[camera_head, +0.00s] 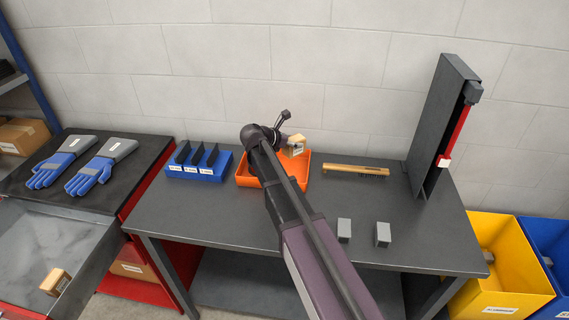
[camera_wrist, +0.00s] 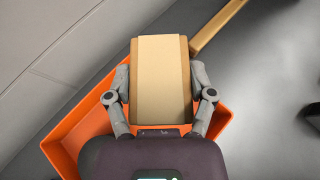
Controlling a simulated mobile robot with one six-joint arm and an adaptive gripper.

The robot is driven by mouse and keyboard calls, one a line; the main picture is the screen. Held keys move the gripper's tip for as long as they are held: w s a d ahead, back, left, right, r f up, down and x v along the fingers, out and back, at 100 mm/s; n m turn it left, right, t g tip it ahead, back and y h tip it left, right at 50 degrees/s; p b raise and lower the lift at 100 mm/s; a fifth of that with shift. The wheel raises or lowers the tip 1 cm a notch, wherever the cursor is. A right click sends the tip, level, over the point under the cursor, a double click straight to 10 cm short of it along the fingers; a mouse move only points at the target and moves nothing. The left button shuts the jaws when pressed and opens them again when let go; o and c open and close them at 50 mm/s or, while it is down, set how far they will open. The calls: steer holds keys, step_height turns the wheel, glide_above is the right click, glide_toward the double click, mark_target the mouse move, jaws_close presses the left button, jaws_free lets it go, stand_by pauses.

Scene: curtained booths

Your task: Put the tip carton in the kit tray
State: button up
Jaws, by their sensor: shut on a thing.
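The tip carton is a small tan box with a paler band. In the wrist view the carton (camera_wrist: 163,80) sits between the two fingers of my gripper (camera_wrist: 162,88), which is shut on it. The orange kit tray (camera_wrist: 88,120) lies below the carton in that view. In the head view the carton (camera_head: 297,141) is held over the right back part of the kit tray (camera_head: 243,181), by my gripper (camera_head: 291,147). My arm hides much of the tray's middle, and its floor is mostly out of sight.
A blue bin with dividers (camera_head: 196,173) stands left of the tray. A wooden-handled brush (camera_head: 355,170) lies to its right. Two grey blocks (camera_head: 344,229) (camera_head: 383,234) stand near the front edge. A tall dark stand (camera_head: 437,125) rises at the right. The table's left front (camera_head: 190,215) is clear.

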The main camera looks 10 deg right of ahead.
mark_target(293, 154)
steer(key=shift+f+b, duration=2.75)
steer(key=shift+f, duration=0.2)
steer(key=shift+f+b, duration=1.9)
steer(key=shift+f, duration=0.15)
steer(key=o, duration=1.1)
steer(key=shift+o, duration=0.2)
